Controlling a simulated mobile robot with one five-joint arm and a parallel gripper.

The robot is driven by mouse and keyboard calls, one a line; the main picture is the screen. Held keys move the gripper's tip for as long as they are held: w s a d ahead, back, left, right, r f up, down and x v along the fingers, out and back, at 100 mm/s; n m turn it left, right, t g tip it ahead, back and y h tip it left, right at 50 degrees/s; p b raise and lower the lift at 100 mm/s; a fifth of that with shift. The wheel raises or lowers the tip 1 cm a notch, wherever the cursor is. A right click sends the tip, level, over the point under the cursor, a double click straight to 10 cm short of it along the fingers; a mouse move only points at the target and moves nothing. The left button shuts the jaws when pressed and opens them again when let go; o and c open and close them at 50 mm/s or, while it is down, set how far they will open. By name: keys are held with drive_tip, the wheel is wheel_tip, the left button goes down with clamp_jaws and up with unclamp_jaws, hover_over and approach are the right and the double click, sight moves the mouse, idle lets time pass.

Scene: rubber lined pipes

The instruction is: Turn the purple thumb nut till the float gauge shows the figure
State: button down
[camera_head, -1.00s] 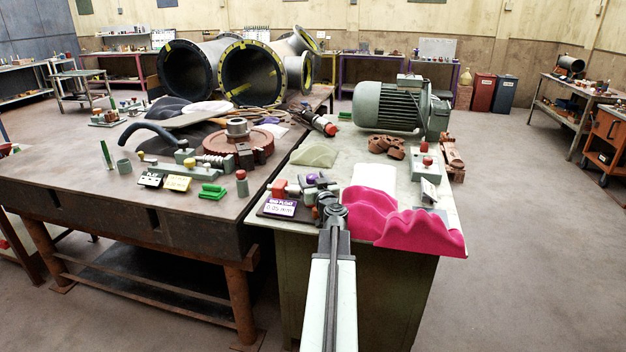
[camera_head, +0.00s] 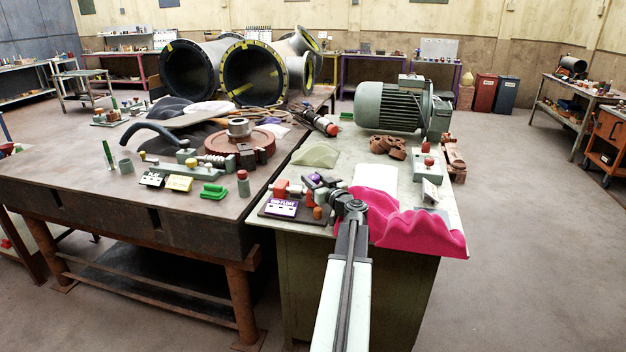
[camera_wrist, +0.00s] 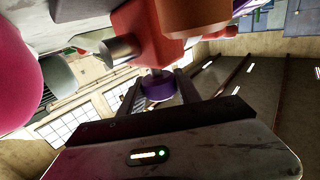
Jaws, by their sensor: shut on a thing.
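The purple thumb nut (camera_wrist: 158,88) sits between my two fingers in the wrist view, below a red block (camera_wrist: 150,38). My gripper (camera_wrist: 159,92) is shut on the nut. In the head view my gripper (camera_head: 324,184) is at the small fixture on the front of the pale bench, and its parts largely hide the nut. The float gauge (camera_head: 282,207) is a dark plate with a purple and white END FLOAT label, left of my gripper. Its figure is too small to read.
A bright pink wavy form (camera_head: 415,232) lies close to the right of my arm. An orange-brown knob (camera_head: 318,213) stands just in front of the fixture. A green motor (camera_head: 392,107) stands at the back of the pale bench (camera_head: 345,152), which has bare room in the middle.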

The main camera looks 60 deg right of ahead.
sight(319, 181)
drive_tip(key=n+t+y, duration=0.1)
drive_tip(key=n+y, duration=0.1)
drive_tip(key=y, duration=0.1)
drive_tip(key=n+t+y, duration=0.1)
drive_tip(key=n+y, duration=0.1)
drive_tip(key=shift+d+f+y, duration=0.1)
drive_tip(key=shift+d+y, duration=0.05)
drive_tip(key=shift+y, duration=0.25)
drive_tip(key=shift+n+y, duration=0.8)
drive_tip(key=shift+y, duration=0.5)
drive_tip(key=shift+a+n+y, duration=0.2)
drive_tip(key=shift+n+y, duration=0.1)
drive_tip(key=c, duration=0.9)
unclamp_jaws()
drive_tip(key=shift+o, duration=0.2)
drive_tip(key=shift+s, duration=0.15)
drive_tip(key=s, duration=0.7)
drive_tip(key=shift+s+d, duration=0.2)
drive_tip(key=shift+s, duration=0.15)
